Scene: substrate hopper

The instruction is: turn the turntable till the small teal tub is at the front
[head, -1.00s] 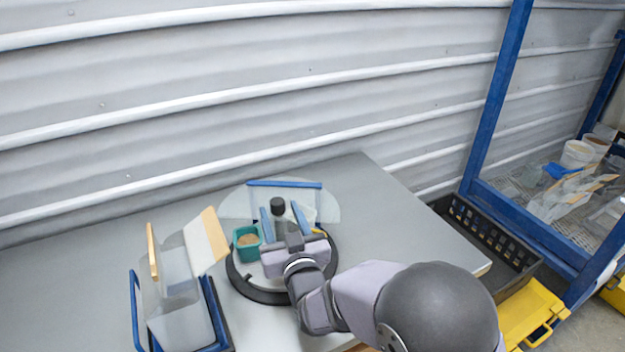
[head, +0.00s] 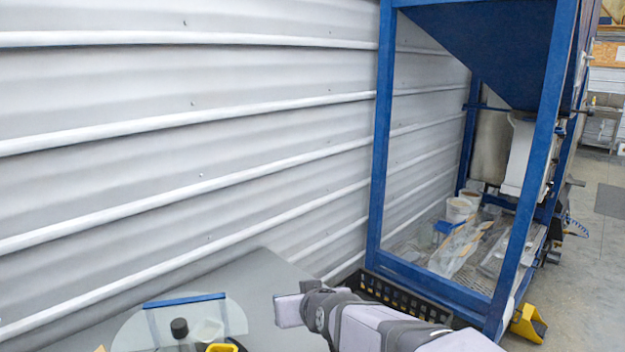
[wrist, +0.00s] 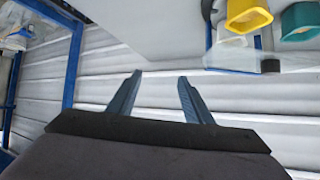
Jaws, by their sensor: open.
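The small teal tub (wrist: 300,22) shows at the top right of the wrist view, cut off by the edge. A yellow tub (wrist: 248,14) is beside it, and its rim (head: 222,347) shows at the bottom of the head view. A dark-capped post or bottle (head: 180,329) stands near that tub.
The ribbed wall (head: 200,180) runs behind. A black crate (head: 395,292) and the blue hopper frame (head: 383,130) stand to the right.

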